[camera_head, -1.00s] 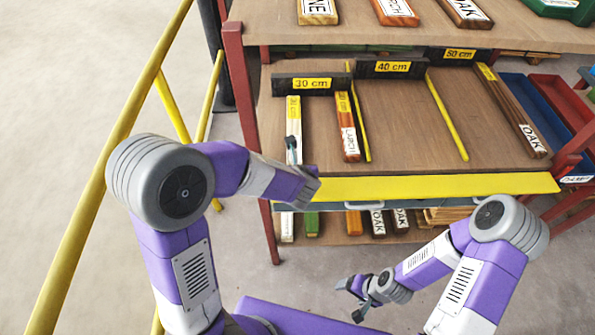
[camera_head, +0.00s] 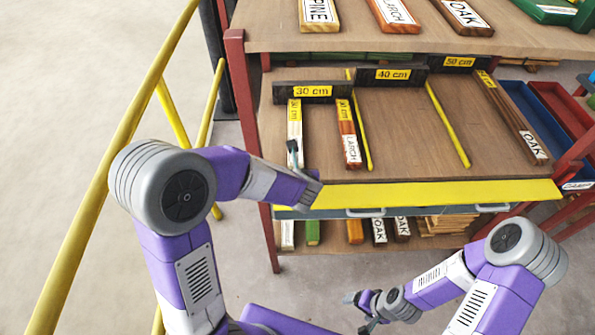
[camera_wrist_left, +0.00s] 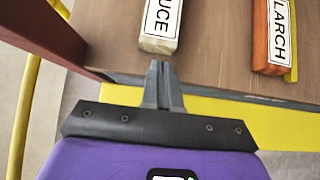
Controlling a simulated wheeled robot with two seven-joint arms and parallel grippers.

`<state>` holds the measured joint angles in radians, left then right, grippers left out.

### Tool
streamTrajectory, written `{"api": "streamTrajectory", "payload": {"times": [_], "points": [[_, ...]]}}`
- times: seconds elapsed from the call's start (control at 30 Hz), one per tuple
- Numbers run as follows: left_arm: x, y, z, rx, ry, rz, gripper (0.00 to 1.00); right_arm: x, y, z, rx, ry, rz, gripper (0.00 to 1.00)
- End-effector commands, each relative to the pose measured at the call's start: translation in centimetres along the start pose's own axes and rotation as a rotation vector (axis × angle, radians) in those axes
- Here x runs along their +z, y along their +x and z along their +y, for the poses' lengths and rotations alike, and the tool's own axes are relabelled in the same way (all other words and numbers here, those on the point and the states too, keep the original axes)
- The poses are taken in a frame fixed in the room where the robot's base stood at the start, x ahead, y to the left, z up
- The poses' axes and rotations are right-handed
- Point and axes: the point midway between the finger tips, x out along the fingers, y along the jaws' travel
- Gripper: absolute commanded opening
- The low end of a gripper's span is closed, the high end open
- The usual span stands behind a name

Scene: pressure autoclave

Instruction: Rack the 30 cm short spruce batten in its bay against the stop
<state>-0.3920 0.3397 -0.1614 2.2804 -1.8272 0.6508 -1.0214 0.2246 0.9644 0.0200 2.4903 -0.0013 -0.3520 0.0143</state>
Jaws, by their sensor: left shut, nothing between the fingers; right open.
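The pale spruce batten (camera_head: 295,125) lies lengthwise in the 30 cm bay, its far end close to or against the black stop labelled 30 cm (camera_head: 312,91); I cannot tell if they touch. Its near end, lettered "UCE", shows in the left wrist view (camera_wrist_left: 161,25). My left gripper (camera_head: 293,152) is shut and empty at that near end; in the left wrist view its fingertips (camera_wrist_left: 160,68) sit just short of the end face, and contact is unclear. My right gripper (camera_head: 357,312) is open and empty, low in front of the rack.
A larch batten (camera_head: 348,135) lies just right of the spruce in the same bay. Yellow dividers (camera_head: 360,125) mark the bays, and an oak batten (camera_head: 515,120) lies at the right. A yellow front edge (camera_head: 440,194), red post (camera_head: 247,120) and yellow railing (camera_head: 105,180) border my arms.

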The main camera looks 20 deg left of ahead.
Motion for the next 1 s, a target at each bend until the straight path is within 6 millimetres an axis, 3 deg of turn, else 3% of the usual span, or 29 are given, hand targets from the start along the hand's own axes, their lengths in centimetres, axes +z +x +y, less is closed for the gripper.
{"api": "streamTrajectory", "payload": {"times": [0.07,0.3,0.5,0.9,1.0], "points": [[-1.1,-1.0,-0.6,-0.01,0.006,-0.001,0.0,0.0,0.4,0.2,0.0,0.0,0.0,0.82],[-0.6,-7.1,-0.5,-0.01,0.005,-0.002,0.0,0.1,-2.1,-0.8,0.0,0.0,0.0,0.82],[-0.7,-10.1,-0.5,-0.01,0.005,-0.001,0.0,0.1,-3.1,-1.2,0.0,0.0,0.0,0.82],[-1.0,-11.0,-0.5,-0.008,0.004,0.003,0.0,0.2,-3.3,-1.2,0.0,0.0,-0.001,0.82],[-2.3,-10.3,-0.3,0.003,-0.04,0.056,0.0,0.2,-3.3,-1.2,0.0,0.0,-0.001,0.82]]}}
